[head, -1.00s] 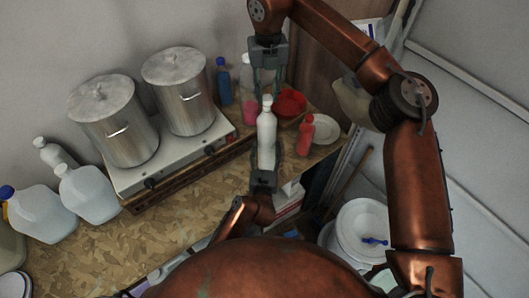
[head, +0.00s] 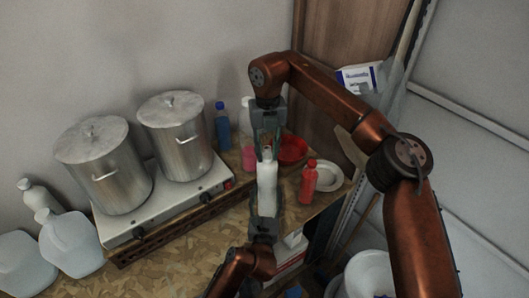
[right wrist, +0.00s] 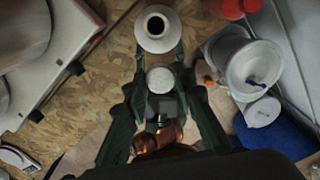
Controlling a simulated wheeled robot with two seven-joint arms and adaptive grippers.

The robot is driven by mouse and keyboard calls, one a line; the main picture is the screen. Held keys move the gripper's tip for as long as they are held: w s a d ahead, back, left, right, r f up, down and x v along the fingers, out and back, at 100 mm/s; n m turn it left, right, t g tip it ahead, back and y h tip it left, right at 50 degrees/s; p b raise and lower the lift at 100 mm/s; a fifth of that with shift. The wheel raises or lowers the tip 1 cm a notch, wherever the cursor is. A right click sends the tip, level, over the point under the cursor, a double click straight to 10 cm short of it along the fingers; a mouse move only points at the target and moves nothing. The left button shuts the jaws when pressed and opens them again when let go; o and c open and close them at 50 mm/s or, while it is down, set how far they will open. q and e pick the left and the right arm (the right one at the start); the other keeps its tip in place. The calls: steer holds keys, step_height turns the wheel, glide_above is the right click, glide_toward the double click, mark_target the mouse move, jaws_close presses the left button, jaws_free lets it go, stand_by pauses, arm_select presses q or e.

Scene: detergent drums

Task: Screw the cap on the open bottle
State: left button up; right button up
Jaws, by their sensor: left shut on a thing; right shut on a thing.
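The open white bottle (head: 267,190) stands upright in the head view, with my left gripper (head: 265,212) shut around its lower part from the front. In the right wrist view its dark open mouth (right wrist: 156,24) faces the camera. My right gripper (head: 268,147) comes from above, its fingers close to the bottle's top. In the right wrist view my right gripper (right wrist: 160,84) is shut on a round white cap (right wrist: 160,79). There the cap appears below the mouth, apart from it in the picture. In the head view the fingers mostly hide the cap.
A red bottle (head: 309,184), a red bowl (head: 292,150) and a white plate (head: 328,177) are right of the white bottle. A pink bottle (head: 249,158) and a blue bottle (head: 222,127) stand behind. Two metal pots (head: 180,140) are on the stove at left.

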steer(key=shift+f, duration=0.15)
steer(key=shift+f, duration=0.1)
steer(key=shift+f+b, duration=0.75)
steer(key=shift+b, duration=0.1)
stand_by(1.1)
steer(key=shift+r+p, duration=0.7)
steer(key=shift+r, duration=0.1)
steer(key=shift+f+b, duration=0.85)
steer(key=shift+f, duration=0.1)
stand_by(1.0)
steer(key=shift+r, duration=0.1)
stand_by(0.4)
steer(key=shift+r+p, duration=0.9)
steer(key=shift+f+b, duration=0.75)
steer(key=shift+f, duration=0.05)
stand_by(0.8)
